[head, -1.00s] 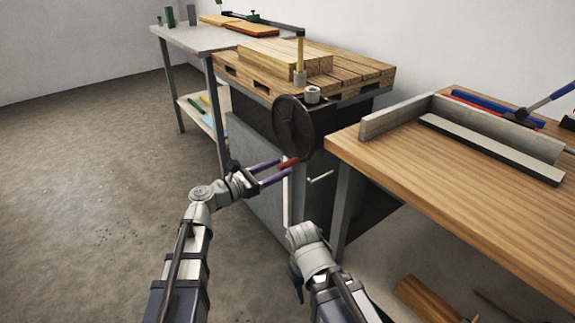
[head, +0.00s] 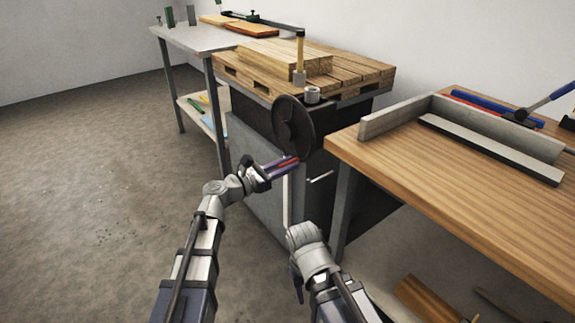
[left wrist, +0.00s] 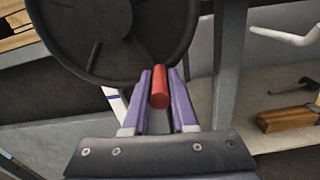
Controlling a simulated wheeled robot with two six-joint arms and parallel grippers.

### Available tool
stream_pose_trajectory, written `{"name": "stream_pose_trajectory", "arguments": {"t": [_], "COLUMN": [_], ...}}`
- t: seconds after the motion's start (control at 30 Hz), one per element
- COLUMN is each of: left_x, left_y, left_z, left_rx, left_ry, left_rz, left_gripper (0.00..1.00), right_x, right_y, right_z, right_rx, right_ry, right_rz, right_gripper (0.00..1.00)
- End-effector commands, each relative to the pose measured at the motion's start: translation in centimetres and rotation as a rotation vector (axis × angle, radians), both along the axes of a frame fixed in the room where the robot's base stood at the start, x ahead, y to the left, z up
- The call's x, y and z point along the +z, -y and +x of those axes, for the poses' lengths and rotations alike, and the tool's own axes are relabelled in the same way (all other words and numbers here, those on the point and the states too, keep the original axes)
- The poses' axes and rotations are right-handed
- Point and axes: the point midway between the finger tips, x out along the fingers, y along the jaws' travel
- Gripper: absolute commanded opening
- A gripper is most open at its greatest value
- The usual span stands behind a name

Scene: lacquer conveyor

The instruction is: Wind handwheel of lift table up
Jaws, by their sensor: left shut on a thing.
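The dark round handwheel (head: 293,122) stands on the front of the lift table (head: 262,188), below its slatted wooden top. Its red handle (left wrist: 160,88) sticks out from the wheel's lower rim towards me. My left gripper (head: 288,163) is shut on the red handle; in the left wrist view its two purple fingers (left wrist: 160,98) lie on either side of it. In the head view the fingers hide most of the handle. My right arm (head: 312,255) shows low in the middle, but its fingertips cannot be made out.
Wooden boards (head: 285,57) lie on the lift table's top. A wooden workbench (head: 450,175) with a fence stands close on the right. A grey table (head: 195,38) stands behind left. The floor (head: 90,180) at left is clear. A white crank (left wrist: 288,35) shows beside the wheel.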

Motion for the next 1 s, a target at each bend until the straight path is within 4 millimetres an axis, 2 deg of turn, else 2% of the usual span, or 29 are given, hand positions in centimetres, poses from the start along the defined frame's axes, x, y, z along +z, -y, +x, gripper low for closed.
{"name": "stream_pose_trajectory", "arguments": {"t": [0.03, 0.13, 1.0], "left_x": [0.0, 0.0, -0.01], "left_y": [-0.01, -0.01, -0.04], "left_z": [0.0, 0.0, 0.02], "left_rx": [0.0, 0.0, 0.001], "left_ry": [0.0, 0.0, 0.001], "left_rz": [0.0, 0.0, 0.001], "left_gripper": [0.11, 0.0, 0.0], "right_x": [0.0, 0.0, 0.0], "right_y": [0.0, 0.0, 0.0], "right_z": [0.0, 0.0, 0.0], "right_rx": [0.0, 0.0, 0.0], "right_ry": [0.0, 0.0, 0.0], "right_rz": [0.0, 0.0, 0.0], "right_gripper": [0.5, 0.5, 0.5]}}
